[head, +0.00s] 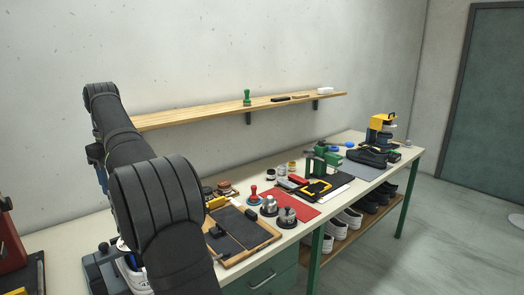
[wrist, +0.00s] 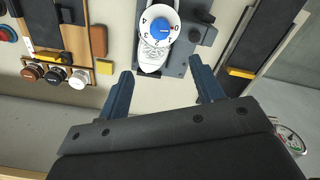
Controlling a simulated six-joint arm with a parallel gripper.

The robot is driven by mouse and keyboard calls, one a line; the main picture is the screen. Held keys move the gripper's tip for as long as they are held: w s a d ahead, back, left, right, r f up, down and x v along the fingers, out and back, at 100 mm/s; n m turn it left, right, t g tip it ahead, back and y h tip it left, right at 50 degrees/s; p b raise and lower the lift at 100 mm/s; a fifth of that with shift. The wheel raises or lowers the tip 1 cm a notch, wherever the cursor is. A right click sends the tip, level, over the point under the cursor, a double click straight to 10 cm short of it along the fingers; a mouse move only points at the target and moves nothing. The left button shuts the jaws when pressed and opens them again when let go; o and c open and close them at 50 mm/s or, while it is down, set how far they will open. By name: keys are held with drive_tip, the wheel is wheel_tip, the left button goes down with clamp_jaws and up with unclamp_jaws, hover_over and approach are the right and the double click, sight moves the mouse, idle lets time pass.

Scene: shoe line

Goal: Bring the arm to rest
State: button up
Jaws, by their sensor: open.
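My gripper (wrist: 163,84) is open and empty in the wrist view, its two dark blue fingers wide apart. Beyond the fingertips is a grey fixture (wrist: 203,14) with a white shoe (wrist: 153,56) and a white dial with a blue knob (wrist: 160,28). The gap between the fingers lies just below the shoe's end in the picture; no contact shows. In the head view my dark arm rises at the left and its links hide the gripper. The fixture (head: 100,272) and shoe (head: 133,277) show partly behind the arm there.
The workbench (head: 345,205) holds a wooden-framed tray (head: 262,243), a red mat (head: 299,207), a green clamp (head: 322,160), a black shoe (head: 367,157) and a yellow-black machine (head: 381,130). A wall shelf (head: 190,117) runs behind. A round gauge (wrist: 290,140) is at the wrist view's right.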

wheel_tip(320, 180, down, 17)
drive_tip(key=shift+r, duration=0.1)
idle(0.4)
wheel_tip(320, 180, up, 17)
wheel_tip(320, 180, down, 17)
drive_tip(key=m, duration=0.4)
drive_tip(key=shift+m, duration=0.3)
drive_tip(key=m, duration=0.8)
drive_tip(key=shift+m, duration=0.3)
drive_tip(key=m, duration=0.4)
idle(0.6)
